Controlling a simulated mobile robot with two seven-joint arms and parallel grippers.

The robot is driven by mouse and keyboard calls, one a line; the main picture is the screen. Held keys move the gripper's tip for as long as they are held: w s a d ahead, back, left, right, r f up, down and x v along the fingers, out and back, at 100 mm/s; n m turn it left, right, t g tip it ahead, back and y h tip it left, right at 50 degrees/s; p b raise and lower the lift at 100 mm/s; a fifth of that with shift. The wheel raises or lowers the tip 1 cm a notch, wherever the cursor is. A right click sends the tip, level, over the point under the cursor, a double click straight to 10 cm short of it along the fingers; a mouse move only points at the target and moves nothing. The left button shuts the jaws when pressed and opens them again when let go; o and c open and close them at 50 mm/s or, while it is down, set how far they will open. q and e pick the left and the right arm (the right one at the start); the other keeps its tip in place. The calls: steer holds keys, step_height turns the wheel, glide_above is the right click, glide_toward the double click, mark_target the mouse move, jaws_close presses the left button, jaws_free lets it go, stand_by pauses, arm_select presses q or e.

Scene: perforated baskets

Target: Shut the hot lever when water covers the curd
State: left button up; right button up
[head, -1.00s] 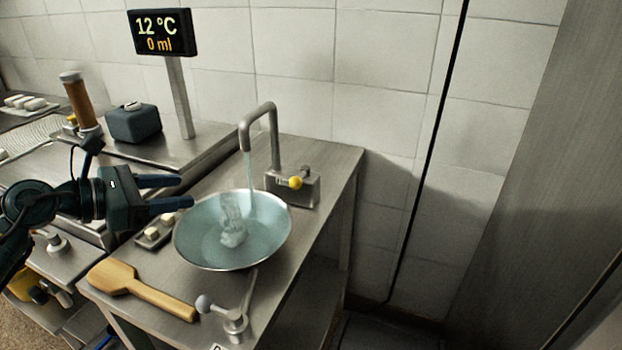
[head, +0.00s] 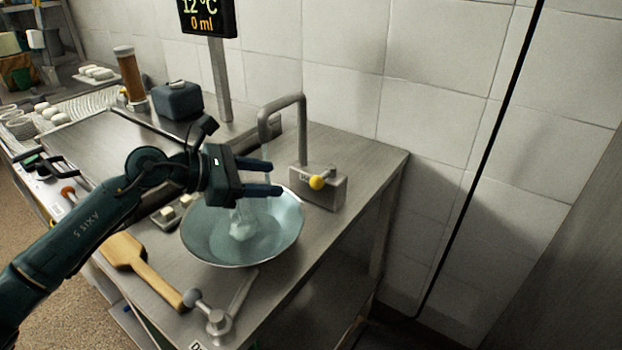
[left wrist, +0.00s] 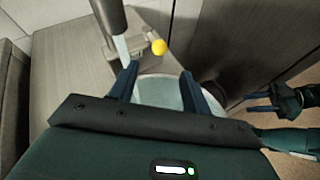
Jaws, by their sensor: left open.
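A wide metal bowl (head: 290,243) holds pale blue water and a whitish curd lump (head: 242,228). I cannot tell whether the water covers the lump. The spout (head: 304,125) stands over the bowl, and a stream falls from it in the left wrist view (left wrist: 122,48). A lever with a yellow knob (head: 316,183) sits on the tap's block; its label is unreadable. My left gripper (head: 276,177) is open and empty above the bowl, left of the yellow knob. In the left wrist view, my right gripper (left wrist: 252,102) is apart from the bowl with its fingers spread.
A display (head: 206,14) reads 12 °C and 0 ml. A grey-knobbed lever (head: 218,318) stands at the counter's front, its label partly cut off. A wooden paddle (head: 130,256) and a small tray with white cubes (head: 166,216) lie left of the bowl. Counter right of the bowl is clear.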

mark_target(311, 181)
arm_select(q)
steer(key=x, duration=1)
steer(key=shift+p, duration=0.4)
jaws_close()
